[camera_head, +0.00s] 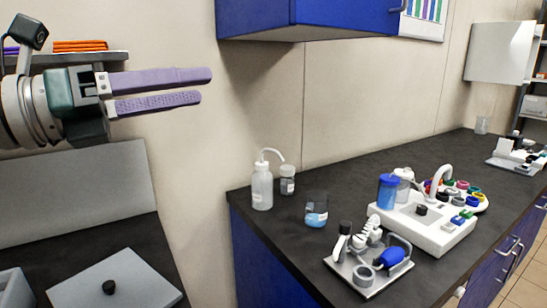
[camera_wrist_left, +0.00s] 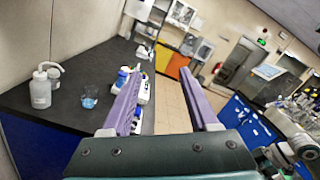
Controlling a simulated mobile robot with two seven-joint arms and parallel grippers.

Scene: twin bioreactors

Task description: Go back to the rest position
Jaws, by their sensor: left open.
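My left gripper (camera_head: 205,86) reaches in from the left in the head view, raised in front of the wall and well above the bench. Its two purple fingers are apart and nothing is between them. In the left wrist view the same fingers (camera_wrist_left: 168,108) stand apart with the bench and room beyond them. My right gripper is not seen in the head view.
A dark bench (camera_head: 290,237) holds a wash bottle (camera_head: 262,188), a beaker with blue liquid (camera_head: 316,212), a white device (camera_head: 425,225) and a small tool stand (camera_head: 362,272). A blue cabinet (camera_head: 310,20) hangs above.

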